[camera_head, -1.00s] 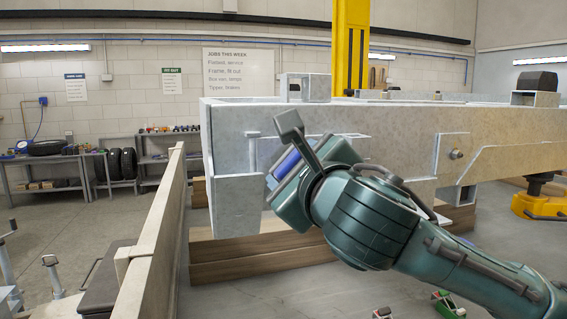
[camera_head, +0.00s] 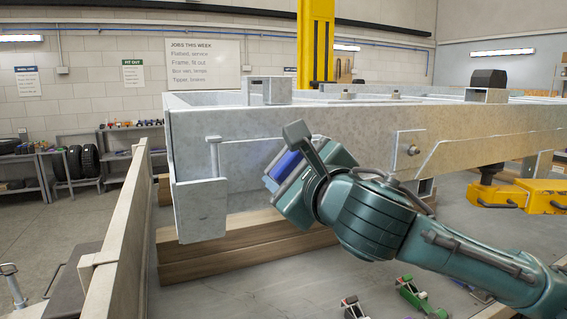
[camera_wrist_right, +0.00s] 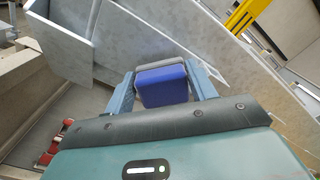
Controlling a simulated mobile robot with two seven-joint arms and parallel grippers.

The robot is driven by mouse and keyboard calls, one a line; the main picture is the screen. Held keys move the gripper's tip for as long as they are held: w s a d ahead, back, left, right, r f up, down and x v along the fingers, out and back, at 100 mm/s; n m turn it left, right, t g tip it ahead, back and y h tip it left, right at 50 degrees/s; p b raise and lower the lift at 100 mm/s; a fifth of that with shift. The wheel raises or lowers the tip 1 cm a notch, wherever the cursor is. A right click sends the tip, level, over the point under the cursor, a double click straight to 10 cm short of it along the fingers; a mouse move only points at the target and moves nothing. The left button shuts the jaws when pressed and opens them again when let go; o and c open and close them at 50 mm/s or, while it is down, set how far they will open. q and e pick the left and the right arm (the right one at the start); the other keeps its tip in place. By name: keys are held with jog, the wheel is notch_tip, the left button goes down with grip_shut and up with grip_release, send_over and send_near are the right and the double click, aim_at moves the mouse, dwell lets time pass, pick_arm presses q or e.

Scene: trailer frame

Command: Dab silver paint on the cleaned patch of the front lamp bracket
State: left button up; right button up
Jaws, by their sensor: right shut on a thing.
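My right gripper (camera_head: 288,168) is shut on a blue block-like tool (camera_wrist_right: 162,86) with a grey part behind it. The blue also shows between the fingers in the head view (camera_head: 289,165). It is in front of the pale grey trailer frame (camera_head: 300,130); I cannot tell whether they touch. A flat grey plate (camera_head: 200,210) hangs at the frame's near left corner, with a small post above it; it may be the front lamp bracket. The plate is left of my gripper. I cannot make out a cleaned patch or silver paint. My left gripper is not in view.
The frame rests on wooden blocks (camera_head: 240,240). A long beige rail (camera_head: 118,230) runs along the left. Small red and green items (camera_head: 415,295) lie below my right arm. A yellow stand (camera_head: 520,192) is at the right, a yellow column (camera_head: 316,40) behind.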

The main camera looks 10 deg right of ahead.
jog(key=shift+r, duration=0.1)
jog(key=shift+s+a+p, duration=0.2)
jog(key=shift+a+p, duration=0.25)
jog(key=shift+a, duration=0.6)
jog(key=shift+s+a, duration=0.25)
jog(key=shift+a, duration=0.5)
jog(key=shift+s+a, duration=0.2)
jog(key=shift+a, duration=0.6)
jog(key=shift+s+a, duration=0.25)
jog(key=shift+a, duration=0.5)
jog(key=shift+w, duration=0.1)
jog(key=shift+w+d, duration=0.2)
jog(key=shift+d, duration=0.2)
jog(key=shift+w+d, duration=0.25)
jog(key=shift+d, duration=0.95)
jog(key=shift+w+d, duration=0.4)
jog(key=shift+d, duration=0.45)
jog(key=shift+w+d, duration=0.35)
jog(key=shift+d, duration=0.45)
jog(key=shift+a, duration=0.1)
